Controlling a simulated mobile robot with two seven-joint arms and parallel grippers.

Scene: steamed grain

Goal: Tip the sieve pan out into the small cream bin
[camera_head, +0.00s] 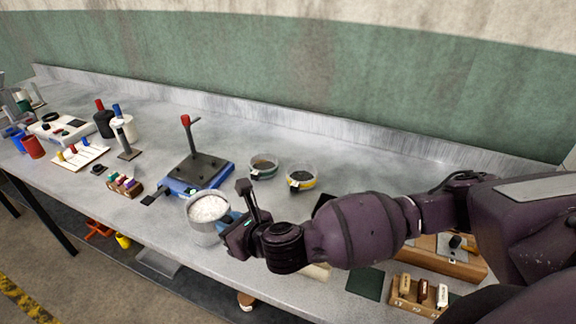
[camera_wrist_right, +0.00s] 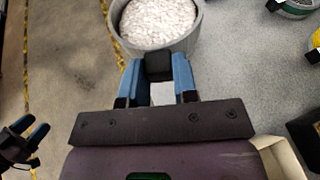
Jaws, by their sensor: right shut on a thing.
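The sieve pan (camera_head: 194,231) is a round grey metal pan filled with white grain (camera_head: 208,208). It looks upright, near the bench's front edge. My right gripper (camera_head: 233,226) is shut on the pan's handle. In the right wrist view the gripper (camera_wrist_right: 158,72) has its blue fingers on both sides of a dark handle, with the pan (camera_wrist_right: 196,38) beyond it. A cream thing (camera_head: 316,271) shows partly below my right arm, and a cream wall (camera_wrist_right: 282,156) shows at lower right in the wrist view; I cannot tell if it is the small cream bin. My left gripper (camera_wrist_right: 28,136) shows with fingers apart.
A blue device (camera_head: 196,174) with a red-topped post stands just behind the pan. Two round dishes (camera_head: 263,167) (camera_head: 301,179) stand to its right. A wooden block of small pieces (camera_head: 124,184) lies left. A wooden rack (camera_head: 420,296) stands at lower right. The back of the bench is clear.

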